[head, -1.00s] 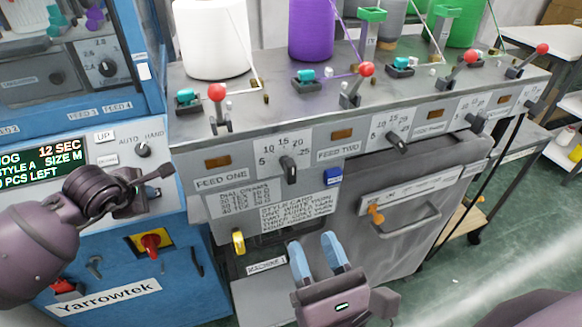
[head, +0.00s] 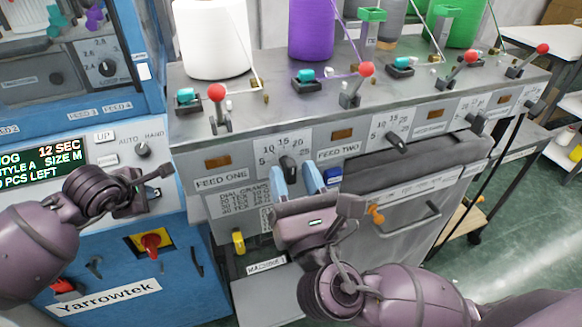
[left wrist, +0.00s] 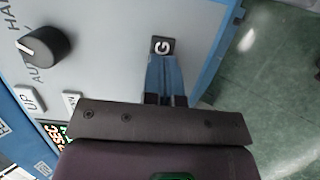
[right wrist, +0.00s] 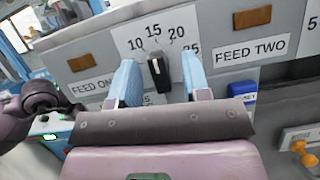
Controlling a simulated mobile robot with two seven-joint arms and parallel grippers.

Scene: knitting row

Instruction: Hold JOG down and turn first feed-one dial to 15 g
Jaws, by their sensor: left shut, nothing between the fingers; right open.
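My right gripper (head: 294,176) is open just in front of and below the dial. Its blue fingers (right wrist: 160,65) appear on either side of the knob, without visible contact. My left gripper (left wrist: 162,60) is shut and empty, its tips at a dark key marked G (left wrist: 163,45), part of JOG. Whether the key is pressed is unclear.
The feed-two dial (head: 396,141) is to the right on the same panel. A red-knobbed lever (head: 217,96) stands above the feed-one dial. A blue button (head: 333,176) sits right of my right fingers. An orange catch (head: 376,214) is below right.

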